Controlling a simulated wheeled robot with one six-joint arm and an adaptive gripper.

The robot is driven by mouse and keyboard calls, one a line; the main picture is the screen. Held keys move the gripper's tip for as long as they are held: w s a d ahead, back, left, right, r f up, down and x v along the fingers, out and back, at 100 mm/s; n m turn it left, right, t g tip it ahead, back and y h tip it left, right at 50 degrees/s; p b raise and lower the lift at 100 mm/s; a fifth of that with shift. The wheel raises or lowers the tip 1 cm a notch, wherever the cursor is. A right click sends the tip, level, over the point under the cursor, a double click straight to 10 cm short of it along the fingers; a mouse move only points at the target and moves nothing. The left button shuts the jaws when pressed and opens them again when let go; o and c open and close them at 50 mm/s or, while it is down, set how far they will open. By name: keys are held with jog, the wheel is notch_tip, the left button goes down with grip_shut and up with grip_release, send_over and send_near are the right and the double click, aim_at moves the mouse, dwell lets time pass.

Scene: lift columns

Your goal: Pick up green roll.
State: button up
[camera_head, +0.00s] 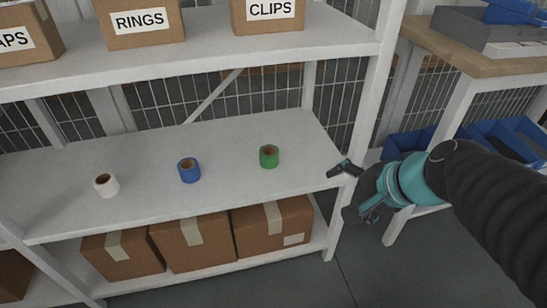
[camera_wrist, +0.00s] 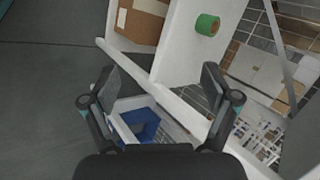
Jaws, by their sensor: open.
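The green roll (camera_head: 269,157) stands upright on the middle shelf (camera_head: 228,190), toward its right end. It also shows in the wrist view (camera_wrist: 207,25), near the top and beyond my fingertips. My gripper (camera_head: 343,189) is in front of the shelf's right post, to the right of the green roll and apart from it. In the wrist view my gripper (camera_wrist: 160,80) has its two fingers spread wide, with nothing held between them.
A blue roll (camera_head: 189,170) and a white roll (camera_head: 106,185) stand left on the same shelf. The white right post (camera_head: 361,120) is close to my gripper. Labelled boxes (camera_head: 140,22) sit above, brown boxes (camera_head: 182,243) below. A wooden-topped bench (camera_head: 440,45) stands right.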

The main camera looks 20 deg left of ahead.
jog(key=w+a+f+m+y, duration=0.2)
jog(key=w+a+m+y, duration=0.1)
jog(key=w+a+m, duration=0.45)
jog(key=m+t+b, duration=0.1)
jog(key=m+t, duration=0.2)
jog(key=m, duration=0.8)
send_near(266, 150)
jog(key=shift+w+a+f+b, duration=0.2)
jog(key=shift+w+a+b, duration=0.35)
jog(key=shift+w, duration=0.2)
jog(key=shift+s+f+x, duration=0.1)
jog(key=shift+x, duration=1.45)
jog(key=shift+s+f+x, duration=0.1)
jog(key=shift+s+x, duration=0.05)
jog(key=shift+x, duration=1.35)
jog(key=c, duration=1.3)
